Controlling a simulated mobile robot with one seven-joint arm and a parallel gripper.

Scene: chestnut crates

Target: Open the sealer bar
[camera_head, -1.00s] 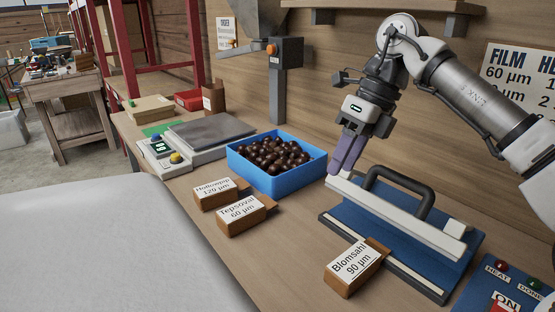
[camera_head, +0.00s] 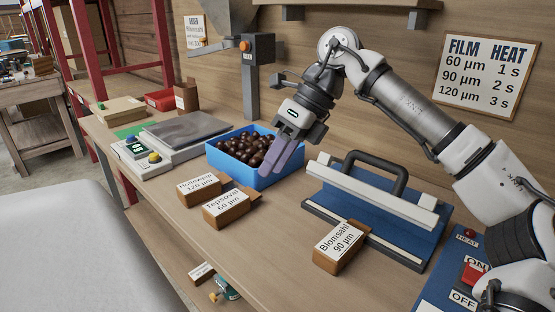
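The sealer has a blue base (camera_head: 345,207) with a pale strip along its front edge. Its white sealer bar (camera_head: 372,194) carries a black loop handle (camera_head: 401,176). Blue surface shows between the bar and the front strip; I cannot tell the bar's exact tilt. My gripper (camera_head: 278,172) points down left of the sealer, in front of the right part of the blue chestnut crate, apart from the handle. Its two purple-grey fingers show a narrow gap with nothing held between them.
A blue crate (camera_head: 262,181) holds chestnuts. The "Blomsahl 90 µm" block (camera_head: 340,246) stands at the sealer's front edge. Two more labelled blocks (camera_head: 198,190) (camera_head: 226,208) stand left of it. A scale (camera_head: 187,133) is behind them. A switch panel (camera_head: 440,285) is at the right.

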